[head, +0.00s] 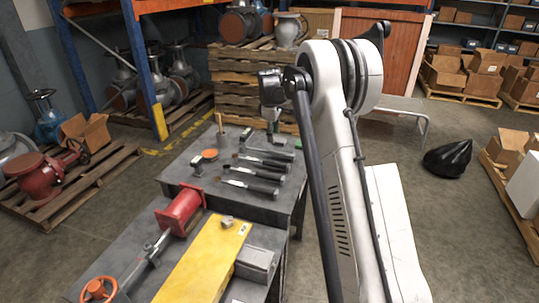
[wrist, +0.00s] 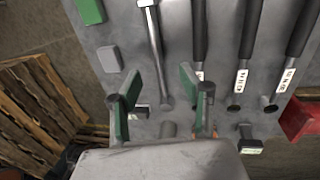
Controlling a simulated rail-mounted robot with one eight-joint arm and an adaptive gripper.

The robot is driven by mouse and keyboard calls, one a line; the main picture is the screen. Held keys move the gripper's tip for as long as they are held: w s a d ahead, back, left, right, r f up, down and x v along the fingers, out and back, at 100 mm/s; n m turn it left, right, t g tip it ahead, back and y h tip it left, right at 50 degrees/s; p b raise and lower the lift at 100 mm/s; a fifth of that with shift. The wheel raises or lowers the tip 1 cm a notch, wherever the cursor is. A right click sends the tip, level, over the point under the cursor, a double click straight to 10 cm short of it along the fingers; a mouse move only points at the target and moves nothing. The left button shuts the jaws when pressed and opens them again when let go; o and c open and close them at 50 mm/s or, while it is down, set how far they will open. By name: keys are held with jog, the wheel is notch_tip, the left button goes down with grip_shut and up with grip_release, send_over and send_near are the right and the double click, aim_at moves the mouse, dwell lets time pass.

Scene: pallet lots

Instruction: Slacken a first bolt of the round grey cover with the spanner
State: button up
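My gripper (head: 273,130) hangs over the far bench in the head view. In the wrist view its two green-padded fingers (wrist: 163,92) stand wide apart, with nothing held between them. A bare metal tool with a long shank (wrist: 154,45) lies on the bench below, its lower end between the fingers in the picture. Several black-handled tools with white labels (wrist: 243,45) lie to its right; they also show in the head view (head: 250,186). I cannot tell for certain which tool is the spanner. I cannot make out the round grey cover or its bolts.
A red flanged part (head: 181,210) and a yellow plate (head: 207,265) are on the near bench. An orange-topped round item (head: 209,155) sits left of the tools. Stacked pallets (head: 240,85) stand behind the bench. A black bag (head: 447,158) lies on open floor to the right.

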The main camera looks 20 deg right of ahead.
aim_at(274, 152)
jog(key=f, duration=0.4)
jog(key=w+d+f+b, duration=0.1)
jog(key=f, duration=0.1)
jog(key=shift+f, duration=0.15)
jog(key=shift+w+d+f+b, duration=0.15)
jog(key=shift+w+f+b, duration=0.1)
jog(key=shift+f, duration=0.55)
jog(key=shift+w+d+f+b, duration=0.1)
jog(key=shift+w+f+b, duration=0.15)
jog(key=shift+f, duration=0.6)
jog(key=shift+w+d+f+b, duration=0.15)
jog(key=shift+w+f+b, duration=0.1)
jog(key=shift+f, duration=0.55)
grip_shut()
